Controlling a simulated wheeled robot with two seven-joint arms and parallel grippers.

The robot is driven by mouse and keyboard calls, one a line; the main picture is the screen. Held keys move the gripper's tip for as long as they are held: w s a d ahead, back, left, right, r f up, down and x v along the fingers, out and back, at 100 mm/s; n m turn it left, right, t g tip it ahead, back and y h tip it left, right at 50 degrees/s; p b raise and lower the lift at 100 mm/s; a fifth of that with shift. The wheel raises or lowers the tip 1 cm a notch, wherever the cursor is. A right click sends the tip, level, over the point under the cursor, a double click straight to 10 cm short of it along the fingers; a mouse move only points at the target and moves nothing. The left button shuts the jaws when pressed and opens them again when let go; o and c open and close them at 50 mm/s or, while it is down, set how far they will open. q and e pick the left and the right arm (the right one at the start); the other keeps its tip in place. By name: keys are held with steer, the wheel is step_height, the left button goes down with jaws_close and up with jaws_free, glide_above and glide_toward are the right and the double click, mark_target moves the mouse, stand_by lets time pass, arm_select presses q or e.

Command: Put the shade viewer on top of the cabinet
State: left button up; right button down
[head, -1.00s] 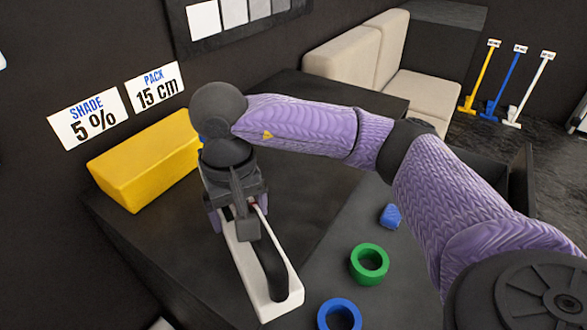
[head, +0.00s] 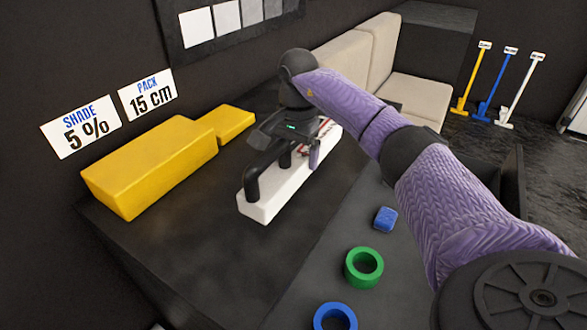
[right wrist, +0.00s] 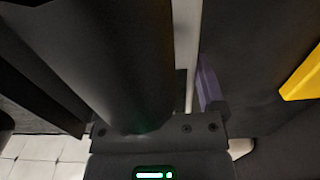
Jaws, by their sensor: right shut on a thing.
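The shade viewer (head: 262,205), a long white bar with a black arched handle, is over the dark cabinet top (head: 200,255) in the head view. It lies at a slant beside the yellow blocks. I cannot tell whether its underside touches the top. My right gripper (head: 293,142) is shut on its black handle from above and hides part of the far half. In the right wrist view the thick black handle (right wrist: 115,65) fills the middle, with a purple finger (right wrist: 208,85) beside it. My left gripper is not in view.
A large yellow block (head: 150,165) and a smaller one (head: 235,124) sit along the wall on the left. A blue block (head: 385,219), a green ring (head: 364,268) and a blue ring (head: 335,317) lie at right. The front of the cabinet top is bare.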

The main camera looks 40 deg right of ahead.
mark_target(297, 153)
step_height(297, 153, down, 4)
steer(key=shift+f+b, duration=0.15)
steer(key=shift+b, duration=0.45)
steer(key=shift+f, duration=0.15)
jaws_free()
step_height(297, 153, up, 12)
steer(key=p, duration=0.4)
steer(key=shift+r, duration=0.2)
